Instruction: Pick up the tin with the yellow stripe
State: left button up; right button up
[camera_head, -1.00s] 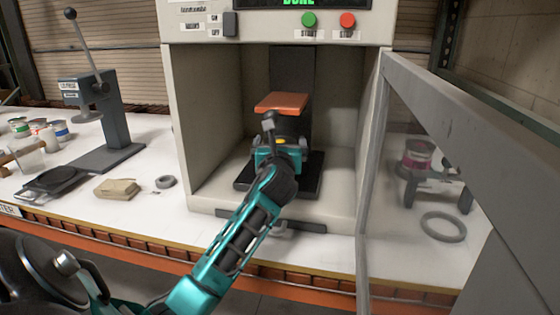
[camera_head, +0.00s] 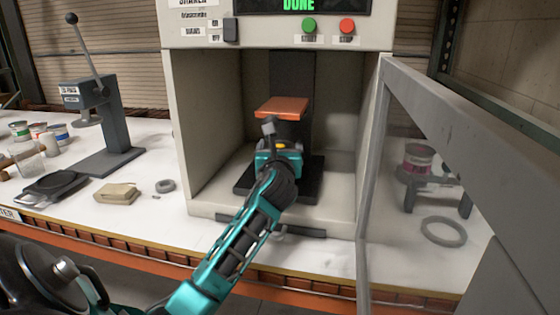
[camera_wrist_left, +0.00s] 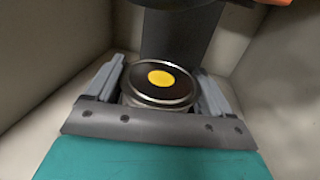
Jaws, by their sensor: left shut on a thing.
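The tin (camera_wrist_left: 163,84) shows in the left wrist view as a round can with a metal rim, a dark lid and a yellow dot in the middle. Its side, and any stripe on it, is hidden. My left gripper (camera_wrist_left: 163,88) has a finger on each side of the tin and is shut on it. In the head view my left gripper (camera_head: 279,150) is inside the open mixer cabinet (camera_head: 205,125), over the dark base plate (camera_head: 246,182) and below the orange clamp plate (camera_head: 283,107). There the tin is mostly hidden behind the gripper. My right gripper is not in view.
The cabinet door (camera_head: 372,170) stands open on the right. Its walls are close on both sides of my arm.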

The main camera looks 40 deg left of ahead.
pick_arm(q)
jog(key=shift+r, duration=0.15)
jog(key=shift+r+p, duration=0.5)
jog(key=shift+r, duration=1.2)
jog(key=v, duration=1.8)
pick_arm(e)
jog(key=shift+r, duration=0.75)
pick_arm(q)
jog(key=shift+f, duration=0.1)
